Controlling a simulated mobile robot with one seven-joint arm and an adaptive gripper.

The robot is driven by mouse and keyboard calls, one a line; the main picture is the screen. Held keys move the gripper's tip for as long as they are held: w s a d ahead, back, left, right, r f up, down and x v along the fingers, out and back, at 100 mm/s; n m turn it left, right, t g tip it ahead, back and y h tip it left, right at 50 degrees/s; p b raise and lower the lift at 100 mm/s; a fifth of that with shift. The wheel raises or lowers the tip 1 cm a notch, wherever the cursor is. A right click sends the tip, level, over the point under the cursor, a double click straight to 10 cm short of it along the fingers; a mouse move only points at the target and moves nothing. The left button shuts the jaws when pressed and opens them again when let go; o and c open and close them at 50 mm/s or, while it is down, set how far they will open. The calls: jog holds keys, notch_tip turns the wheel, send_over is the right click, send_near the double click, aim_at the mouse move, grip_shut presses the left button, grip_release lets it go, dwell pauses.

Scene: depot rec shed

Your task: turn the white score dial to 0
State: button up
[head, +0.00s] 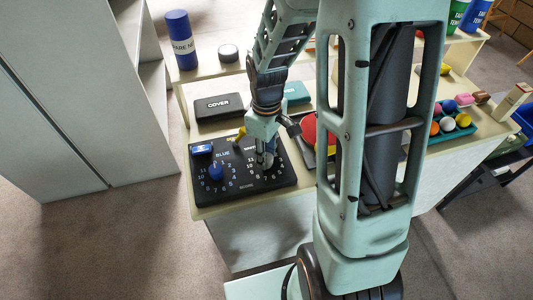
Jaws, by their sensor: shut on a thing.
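The black scoreboard (243,192) lies on the near left part of the pale bench. It has a blue dial (216,171) on the left, ringed by white numbers, and a white dial side on the right. My gripper (266,157) reaches down over the right number ring and is shut on the white score dial (265,162). The fingers hide most of that dial, so I cannot tell which number it points to.
A blue block (202,149) and a small yellow piece (241,132) are on the board. Behind are a black COVER box (219,106), a teal box (297,93) and a blue cylinder (181,40). A tray of colored balls (452,127) stands at right. My arm hides the bench's middle.

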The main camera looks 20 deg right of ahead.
jog(key=o, duration=1.2)
jog(key=shift+c, duration=0.2)
notch_tip(320, 180, up, 12)
